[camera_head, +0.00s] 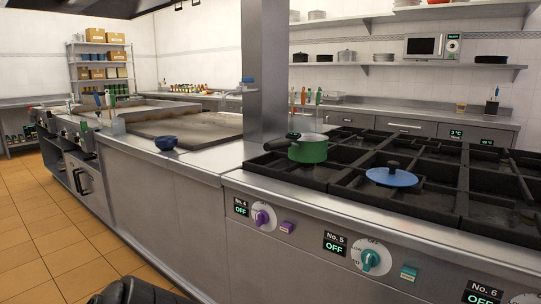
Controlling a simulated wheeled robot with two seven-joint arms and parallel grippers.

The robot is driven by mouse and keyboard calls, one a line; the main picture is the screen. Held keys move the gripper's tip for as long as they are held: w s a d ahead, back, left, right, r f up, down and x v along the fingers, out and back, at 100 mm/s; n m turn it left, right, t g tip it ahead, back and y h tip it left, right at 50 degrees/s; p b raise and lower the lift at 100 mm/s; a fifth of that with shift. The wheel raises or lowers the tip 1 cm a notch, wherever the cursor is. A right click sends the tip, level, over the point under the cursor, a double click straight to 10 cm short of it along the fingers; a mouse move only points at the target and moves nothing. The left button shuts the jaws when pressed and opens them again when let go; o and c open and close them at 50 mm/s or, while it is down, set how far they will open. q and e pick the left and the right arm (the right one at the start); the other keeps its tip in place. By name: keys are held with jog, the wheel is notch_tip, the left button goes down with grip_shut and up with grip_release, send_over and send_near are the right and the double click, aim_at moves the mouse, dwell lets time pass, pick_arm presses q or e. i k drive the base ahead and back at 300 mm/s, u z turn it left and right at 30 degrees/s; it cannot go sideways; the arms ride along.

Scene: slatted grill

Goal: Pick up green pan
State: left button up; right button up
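The green pan (308,151) sits upright on the black burner grates of the stove, near the grates' left end. A dark handle or knob shows at its upper left edge. A blue lid-like disc with a dark knob (391,178) lies on the grates to its right, apart from it. Neither gripper shows in the head view. A dark piece at the bottom edge, left of centre, looks like part of my own body. Nothing is seen touching the green pan.
The stove front (330,240) has knobs and several "OFF" displays. A metal pillar (266,70) rises behind and left of the pan. Tiled floor (50,230) is clear at the left.

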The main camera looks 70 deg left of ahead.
aim_at(305, 148)
jog(key=k, duration=0.25)
jog(key=u, duration=1.15)
